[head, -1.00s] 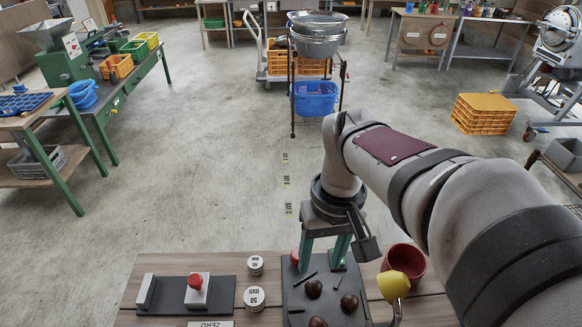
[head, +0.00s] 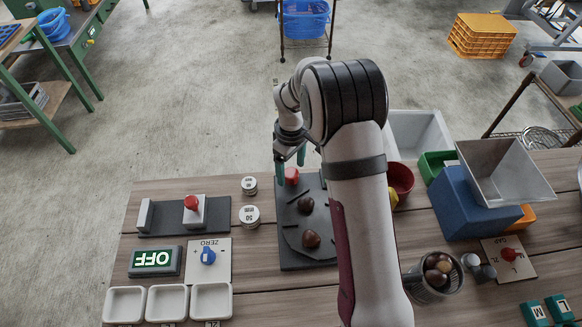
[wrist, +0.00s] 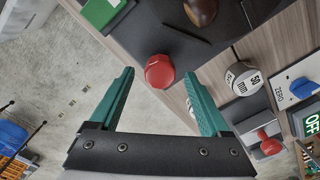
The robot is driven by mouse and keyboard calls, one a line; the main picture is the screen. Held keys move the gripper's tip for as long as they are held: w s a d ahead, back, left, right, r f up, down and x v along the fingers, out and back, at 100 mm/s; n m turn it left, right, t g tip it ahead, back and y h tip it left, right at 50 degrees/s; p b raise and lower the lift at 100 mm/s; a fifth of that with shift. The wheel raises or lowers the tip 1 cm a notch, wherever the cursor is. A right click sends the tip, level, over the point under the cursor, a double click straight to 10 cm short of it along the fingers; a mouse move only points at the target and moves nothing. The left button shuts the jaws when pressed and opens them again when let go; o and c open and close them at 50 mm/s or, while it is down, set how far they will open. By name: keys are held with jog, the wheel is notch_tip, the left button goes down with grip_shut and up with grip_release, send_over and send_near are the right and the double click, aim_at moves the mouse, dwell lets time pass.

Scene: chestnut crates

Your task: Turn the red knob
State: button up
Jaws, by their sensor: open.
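A small red knob (head: 509,254) sits on a pale panel (head: 494,262) marked GAP, at the right of the bench in the head view. Another red piece (head: 291,175), round and faceted, stands at the far end of a dark board (head: 300,262); it also shows in the wrist view (wrist: 159,71). My gripper (head: 290,168) is over this end of the board, its green fingers apart. In the wrist view my gripper (wrist: 158,78) is open, and the faceted red piece appears between its fingertips. I cannot tell whether they touch.
A red-topped slider (head: 192,203), a blue ZERO knob (head: 208,255), a lit OFF display (head: 153,259) and white trays (head: 125,304) lie left. My arm hides the bench's middle.

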jog(key=shift+f, duration=0.4)
grip_shut()
